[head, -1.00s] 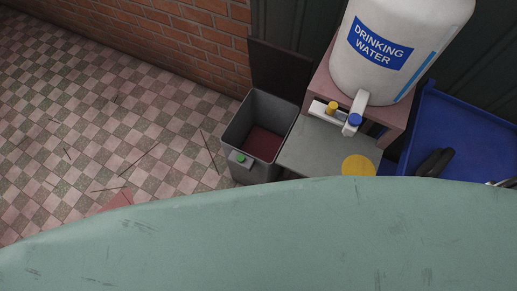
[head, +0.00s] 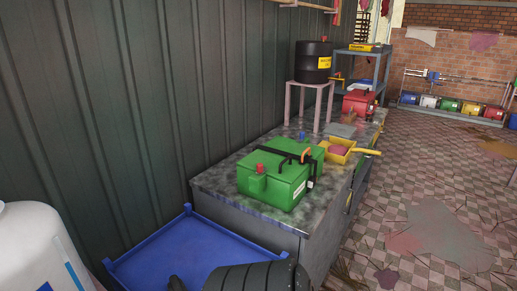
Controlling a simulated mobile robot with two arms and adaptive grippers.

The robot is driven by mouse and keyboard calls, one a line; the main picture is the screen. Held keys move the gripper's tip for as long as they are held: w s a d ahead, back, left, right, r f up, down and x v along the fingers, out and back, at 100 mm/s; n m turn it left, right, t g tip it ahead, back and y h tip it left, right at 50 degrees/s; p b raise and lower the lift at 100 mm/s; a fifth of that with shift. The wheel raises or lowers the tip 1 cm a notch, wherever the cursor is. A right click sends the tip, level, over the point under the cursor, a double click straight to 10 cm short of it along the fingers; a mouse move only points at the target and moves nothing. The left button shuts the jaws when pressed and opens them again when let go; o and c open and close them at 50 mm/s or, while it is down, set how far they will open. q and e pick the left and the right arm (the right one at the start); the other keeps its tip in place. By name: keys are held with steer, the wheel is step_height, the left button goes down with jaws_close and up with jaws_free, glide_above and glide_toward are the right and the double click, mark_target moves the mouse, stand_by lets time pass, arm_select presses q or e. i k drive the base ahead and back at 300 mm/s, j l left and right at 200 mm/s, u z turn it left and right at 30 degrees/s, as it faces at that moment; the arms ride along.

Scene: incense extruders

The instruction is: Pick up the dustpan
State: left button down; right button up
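A yellow pan (head: 338,157) with a yellow handle pointing right sits on the mottled grey bench (head: 230,200), near its right edge. It looks like the dustpan, though it is small in view. Something reddish lies in it. A green machine (head: 288,184) with a red cap and black straps stands just in front of it, to the left.
A blue tray (head: 190,245) and a dark ribbed object (head: 258,278) are near the bottom. A white tank (head: 35,250) stands at lower left. A black drum (head: 313,62) is on a stand behind. The checkered floor at right is fairly open, with stains and thin sticks.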

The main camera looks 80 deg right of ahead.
mark_target(338, 150)
steer(key=k+l+z, duration=0.1)
steer(key=l+z, duration=0.15)
steer(key=z, duration=0.15)
steer(key=l+z, duration=0.25)
steer(key=z, duration=0.2)
steer(key=k+l+z, duration=0.1)
steer(key=l+z, duration=0.45)
steer(key=z, duration=0.25)
